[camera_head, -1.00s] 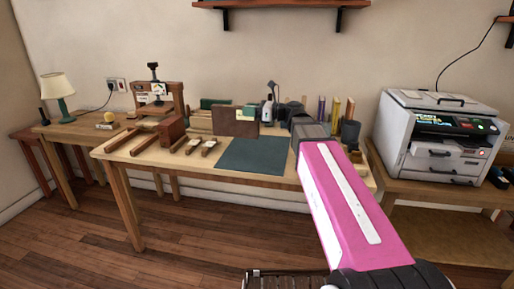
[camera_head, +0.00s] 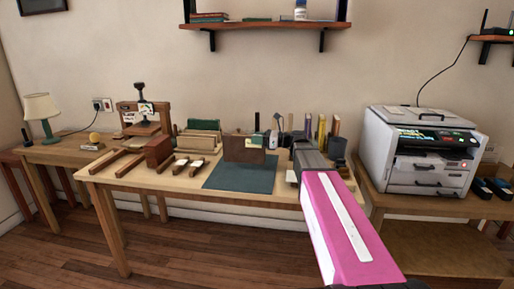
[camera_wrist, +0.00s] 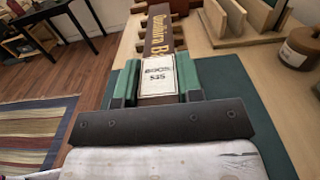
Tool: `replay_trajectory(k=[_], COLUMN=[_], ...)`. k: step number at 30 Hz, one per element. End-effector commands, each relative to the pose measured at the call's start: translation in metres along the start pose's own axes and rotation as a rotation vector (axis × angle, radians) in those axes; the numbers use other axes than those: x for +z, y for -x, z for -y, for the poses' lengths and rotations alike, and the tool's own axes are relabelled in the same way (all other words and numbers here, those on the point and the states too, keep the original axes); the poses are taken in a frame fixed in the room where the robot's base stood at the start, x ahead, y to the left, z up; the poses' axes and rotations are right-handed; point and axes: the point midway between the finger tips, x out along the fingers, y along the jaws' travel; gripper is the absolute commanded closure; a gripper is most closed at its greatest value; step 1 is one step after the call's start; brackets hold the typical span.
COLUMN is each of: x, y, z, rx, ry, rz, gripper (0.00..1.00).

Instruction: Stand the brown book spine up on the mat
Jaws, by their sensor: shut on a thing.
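The brown book (camera_head: 240,151) is upright at the back part of the dark green mat (camera_head: 240,179) in the head view. In the wrist view its spine (camera_wrist: 158,38), with gold lettering and a white label, faces up towards the camera. My gripper (camera_wrist: 158,80) is shut on the book, with a green finger on each side of the spine. The mat (camera_wrist: 235,110) shows below and to the right. The book's lower edge is hidden in the wrist view. I cannot tell if it touches the mat.
A wooden press (camera_head: 143,118), a brown block (camera_head: 158,151) and small pale-topped pieces (camera_head: 189,164) stand left of the mat. Upright books (camera_head: 321,128) and a dark cup (camera_head: 338,147) are at the right back. A printer (camera_head: 420,150) stands further right. The mat's front is clear.

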Motion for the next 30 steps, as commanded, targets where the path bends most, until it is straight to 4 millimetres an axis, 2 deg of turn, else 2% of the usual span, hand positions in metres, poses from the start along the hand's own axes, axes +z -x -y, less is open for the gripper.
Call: replay_trajectory(k=[9, 22, 23, 24, 25, 30], x=[-0.034, -0.04, -0.04, -0.04, -0.04, -0.04], y=[0.0, 0.0, 0.0, 0.0, 0.0, 0.0], z=[0.0, -0.001, -0.001, -0.001, -0.001, -0.001], rx=[0.0, 0.0, 0.0, 0.0, 0.0, 0.0], ry=[-0.003, -0.001, 0.0, 0.0, 0.0, 0.0], rz=[0.003, 0.003, 0.0, 0.0, 0.0, 0.0], gripper=[1.0, 1.0, 0.6, 0.47, 0.41, 0.41])
